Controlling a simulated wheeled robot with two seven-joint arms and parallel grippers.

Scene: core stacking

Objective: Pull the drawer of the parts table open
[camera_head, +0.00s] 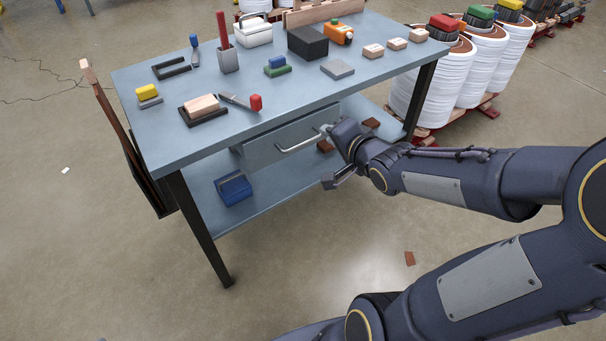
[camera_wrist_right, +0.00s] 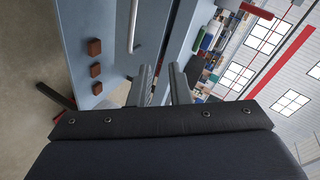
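The drawer (camera_head: 262,150) hangs under the top of the blue-grey parts table (camera_head: 215,133). Its front looks about level under the table edge, and I cannot tell a clear gap. A silver bar handle (camera_head: 298,146) runs along the drawer front; it also shows in the right wrist view (camera_wrist_right: 132,27). My right gripper (camera_head: 329,156) is close to the handle's right end. In the right wrist view its two fingers (camera_wrist_right: 160,84) are apart, with the handle beyond them and not between them. I cannot tell whether a finger touches it. My left gripper is not in view.
The tabletop holds a black box (camera_head: 308,42), an orange tool (camera_head: 339,33) and several small blocks. A blue bin (camera_head: 234,188) and brown pieces lie on the lower shelf (camera_head: 275,190). White reels (camera_head: 415,92) stand at the right. The floor in front is mostly clear.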

